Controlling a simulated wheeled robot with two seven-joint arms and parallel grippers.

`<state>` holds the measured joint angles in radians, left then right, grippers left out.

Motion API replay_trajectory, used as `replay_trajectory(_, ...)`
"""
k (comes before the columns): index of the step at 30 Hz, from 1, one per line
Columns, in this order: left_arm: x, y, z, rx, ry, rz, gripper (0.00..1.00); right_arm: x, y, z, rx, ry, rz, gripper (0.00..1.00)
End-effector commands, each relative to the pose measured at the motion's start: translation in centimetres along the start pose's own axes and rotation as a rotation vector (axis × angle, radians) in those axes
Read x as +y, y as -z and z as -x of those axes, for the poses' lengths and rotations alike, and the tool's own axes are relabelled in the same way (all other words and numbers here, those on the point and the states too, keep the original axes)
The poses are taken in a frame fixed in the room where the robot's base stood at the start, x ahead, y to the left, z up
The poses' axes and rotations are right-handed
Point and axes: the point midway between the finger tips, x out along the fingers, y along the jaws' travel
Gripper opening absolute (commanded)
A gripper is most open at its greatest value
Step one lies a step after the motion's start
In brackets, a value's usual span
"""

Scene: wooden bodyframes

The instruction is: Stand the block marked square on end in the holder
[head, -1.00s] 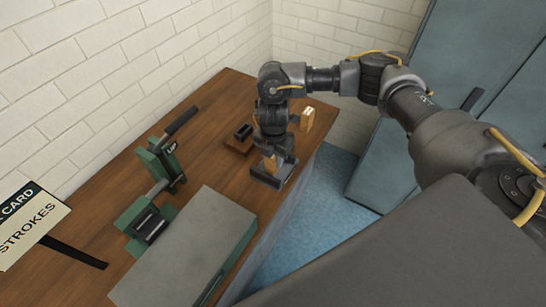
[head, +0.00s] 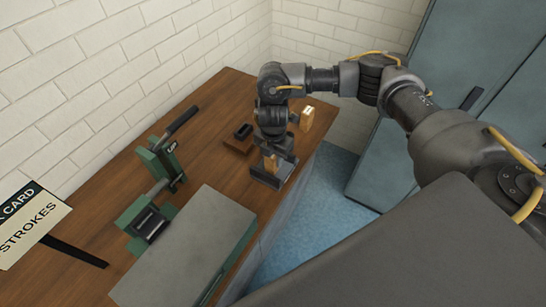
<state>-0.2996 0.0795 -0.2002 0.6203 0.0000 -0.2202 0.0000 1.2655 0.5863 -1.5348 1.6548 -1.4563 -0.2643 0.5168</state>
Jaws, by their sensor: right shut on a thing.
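My right gripper (head: 271,175) points down at the bench's right edge, shut on a light wooden block (head: 271,163). The block is partly hidden between the fingers, and I cannot read any mark on it. A second light wooden block (head: 307,119) stands upright behind the gripper, near the bench's far right edge. A small brown wooden base with a dark socket (head: 242,132), which looks like the holder, sits just left of and behind the right gripper, partly hidden by the wrist. My left gripper is not in view.
A green press with a black lever (head: 165,148) stands on the wooden bench (head: 205,110), left of the gripper. A grey slab (head: 195,245) lies in front. A printed card (head: 30,225) is at the left. Brick walls stand behind, and blue-grey cabinets (head: 410,150) at right.

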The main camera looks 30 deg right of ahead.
Motion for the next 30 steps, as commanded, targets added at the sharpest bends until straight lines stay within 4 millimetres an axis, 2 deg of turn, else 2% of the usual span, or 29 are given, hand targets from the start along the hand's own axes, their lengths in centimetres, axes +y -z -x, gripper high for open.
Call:
replay_trajectory(14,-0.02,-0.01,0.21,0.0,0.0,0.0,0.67,0.01,0.0,-0.14,0.0,0.0,0.0,0.07)
replay_trajectory(15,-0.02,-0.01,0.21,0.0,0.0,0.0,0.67,0.01,0.0,-0.14,0.0,0.0,0.0,0.35)
replay_trajectory(18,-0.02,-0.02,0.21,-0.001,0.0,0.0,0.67,0.01,0.0,-0.14,0.0,0.0,0.0,0.49)
replay_trajectory(20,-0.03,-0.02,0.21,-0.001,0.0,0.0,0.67,0.01,0.0,-0.15,0.0,0.0,0.0,0.56)
replay_trajectory(26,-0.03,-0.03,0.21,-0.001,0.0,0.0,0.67,0.0,-0.01,-0.15,0.0,0.0,0.0,0.57)
replay_trajectory(30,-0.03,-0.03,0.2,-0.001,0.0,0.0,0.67,-0.01,-0.01,-0.17,0.0,0.0,0.0,0.75)
